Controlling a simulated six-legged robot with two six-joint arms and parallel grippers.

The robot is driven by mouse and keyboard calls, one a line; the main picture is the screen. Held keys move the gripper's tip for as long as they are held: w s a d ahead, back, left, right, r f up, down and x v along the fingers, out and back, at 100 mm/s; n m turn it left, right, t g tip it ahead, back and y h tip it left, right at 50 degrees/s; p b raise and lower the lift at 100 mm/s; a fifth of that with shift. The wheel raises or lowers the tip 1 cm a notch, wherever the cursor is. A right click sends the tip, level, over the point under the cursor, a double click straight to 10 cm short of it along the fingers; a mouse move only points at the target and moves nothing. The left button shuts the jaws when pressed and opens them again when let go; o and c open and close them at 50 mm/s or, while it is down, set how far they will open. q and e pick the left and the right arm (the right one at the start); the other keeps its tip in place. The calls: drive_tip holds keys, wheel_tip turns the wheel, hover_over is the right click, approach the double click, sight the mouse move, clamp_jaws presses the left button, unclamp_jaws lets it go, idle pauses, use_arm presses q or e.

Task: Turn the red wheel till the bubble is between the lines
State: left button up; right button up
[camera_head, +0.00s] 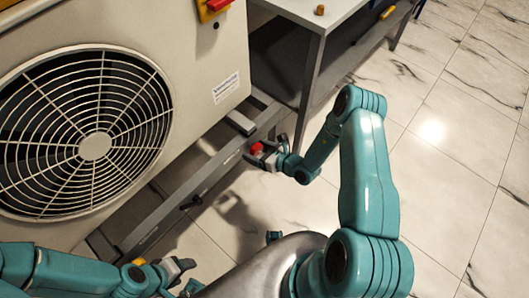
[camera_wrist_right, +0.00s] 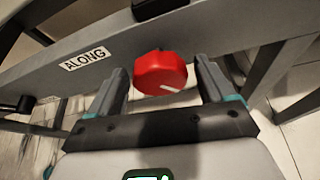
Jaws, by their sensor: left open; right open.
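The red wheel (camera_wrist_right: 160,74), a knob with a white mark on its face, sits on the grey beam in the right wrist view. It also shows small in the head view (camera_head: 257,149). My right gripper (camera_wrist_right: 162,80) is open, with one finger on each side of the wheel. A gap shows between the wheel and each finger, so I see no grip on it. In the head view my right gripper (camera_head: 266,158) is at the beam. My left gripper (camera_head: 181,268) is open and empty at the bottom left, away from the wheel. I cannot see the bubble or its lines.
A label "ALONG" (camera_wrist_right: 85,59) is on the grey beam (camera_wrist_right: 220,22). A black handle (camera_head: 191,202) sticks out lower on the beam. A large fan unit (camera_head: 190,105) stands left, a grey table (camera_head: 315,62) behind. Tiled floor (camera_head: 450,130) is clear at right.

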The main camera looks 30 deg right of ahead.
drive_tip(key=p+v, duration=0.2)
drive_tip(key=v, duration=1.4)
